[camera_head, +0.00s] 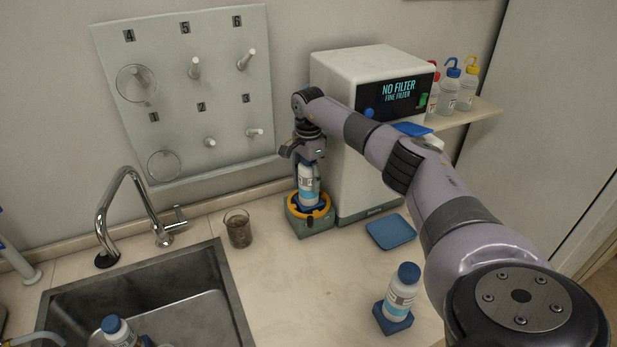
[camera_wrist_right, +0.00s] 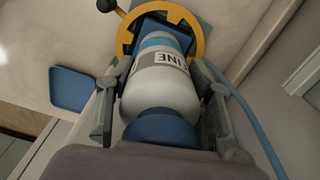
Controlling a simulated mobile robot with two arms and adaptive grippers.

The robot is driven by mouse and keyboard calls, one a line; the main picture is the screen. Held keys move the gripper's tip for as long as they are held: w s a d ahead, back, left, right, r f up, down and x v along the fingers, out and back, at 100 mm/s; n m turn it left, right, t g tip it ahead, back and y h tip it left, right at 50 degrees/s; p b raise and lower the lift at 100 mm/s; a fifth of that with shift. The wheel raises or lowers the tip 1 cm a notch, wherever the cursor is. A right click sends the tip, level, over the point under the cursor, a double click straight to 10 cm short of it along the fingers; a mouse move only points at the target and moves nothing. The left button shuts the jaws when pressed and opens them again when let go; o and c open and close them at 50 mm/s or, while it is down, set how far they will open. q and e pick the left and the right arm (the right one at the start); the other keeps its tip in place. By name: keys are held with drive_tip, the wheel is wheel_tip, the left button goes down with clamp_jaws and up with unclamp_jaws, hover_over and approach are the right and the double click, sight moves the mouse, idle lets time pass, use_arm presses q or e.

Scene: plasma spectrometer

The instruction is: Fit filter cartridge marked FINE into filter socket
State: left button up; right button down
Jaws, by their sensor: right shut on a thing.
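The FINE filter cartridge (camera_head: 309,184) is a white bottle shape with a blue cap and a pale label; its FINE marking reads in the right wrist view (camera_wrist_right: 172,88). My right gripper (camera_wrist_right: 160,108) is shut on its sides near the cap. The cartridge stands about upright, its lower end at the yellow ring (camera_head: 323,212) of the filter socket (camera_head: 316,230), a green-grey base beside the white machine (camera_head: 345,150). I cannot tell how deep it sits. The machine's display (camera_head: 398,90) reads NO FILTER, FINE FILTER. My left gripper is not in view.
A similar blue-capped cartridge (camera_head: 402,288) stands on a blue base at the front right; another (camera_head: 117,330) lies at the sink (camera_head: 215,268). An empty blue pad (camera_head: 391,231) lies right of the socket. A beaker (camera_head: 238,228) stands left. A pegboard (camera_head: 225,100) hangs behind.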

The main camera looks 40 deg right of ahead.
drive_tip(key=shift+f+b, duration=0.65)
drive_tip(key=shift+f, duration=0.35)
drive_tip(key=c, duration=0.7)
unclamp_jaws()
wheel_tip(320, 180, up, 12)
drive_tip(key=shift+r, duration=0.1)
